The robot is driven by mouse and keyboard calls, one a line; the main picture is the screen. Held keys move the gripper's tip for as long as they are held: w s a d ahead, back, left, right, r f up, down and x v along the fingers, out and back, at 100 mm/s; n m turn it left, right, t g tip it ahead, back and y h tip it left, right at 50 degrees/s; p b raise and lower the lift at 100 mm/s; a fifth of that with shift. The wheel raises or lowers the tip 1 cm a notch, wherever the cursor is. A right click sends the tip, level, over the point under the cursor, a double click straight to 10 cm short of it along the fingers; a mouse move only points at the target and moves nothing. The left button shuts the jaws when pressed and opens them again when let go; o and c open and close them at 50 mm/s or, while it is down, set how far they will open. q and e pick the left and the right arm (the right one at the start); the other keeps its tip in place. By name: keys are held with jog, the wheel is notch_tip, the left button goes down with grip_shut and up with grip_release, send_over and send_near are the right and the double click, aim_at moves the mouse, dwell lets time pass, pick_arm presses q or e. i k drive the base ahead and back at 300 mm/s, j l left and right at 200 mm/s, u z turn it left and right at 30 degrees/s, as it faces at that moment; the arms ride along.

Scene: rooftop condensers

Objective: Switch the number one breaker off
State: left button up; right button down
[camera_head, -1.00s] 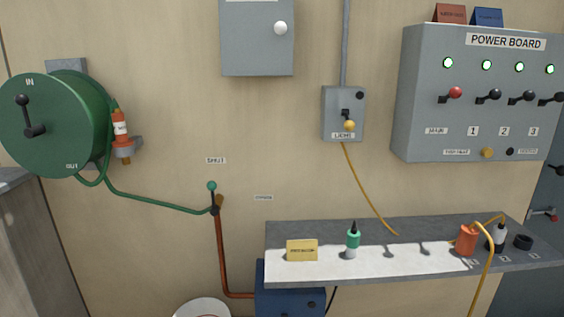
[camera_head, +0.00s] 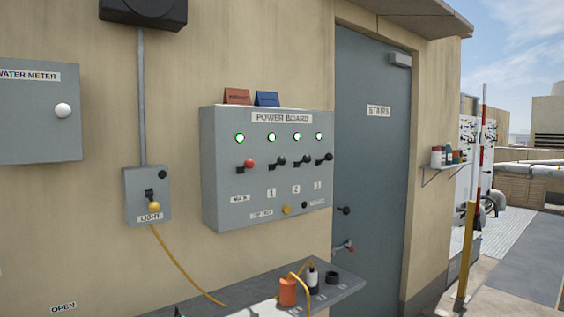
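The grey power board (camera_head: 222,190) hangs on the wall left of the door. It has a red-knobbed main lever (camera_head: 248,163) and black-knobbed levers above the labels 1, 2 and 3. The number one breaker lever (camera_head: 279,161) is the first black one, above label 1 (camera_head: 271,194). Its knob points to the right and slightly up, like its neighbours. A green lamp (camera_head: 271,137) is lit above it, and the other lamps are lit too. Neither gripper is in view.
A grey shelf (camera_head: 345,285) below the board holds an orange container (camera_head: 287,291) and a dark bottle (camera_head: 312,278). A light switch box (camera_head: 147,195) is to the left. The stairs door (camera_head: 370,150) is shut. Open walkway (camera_head: 520,280) lies at the right, past a yellow post (camera_head: 466,250).

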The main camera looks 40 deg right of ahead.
aim_at(281, 160)
jog(key=i+j+z, duration=0.1)
jog(key=i, duration=0.7)
jog(key=z, duration=1.6)
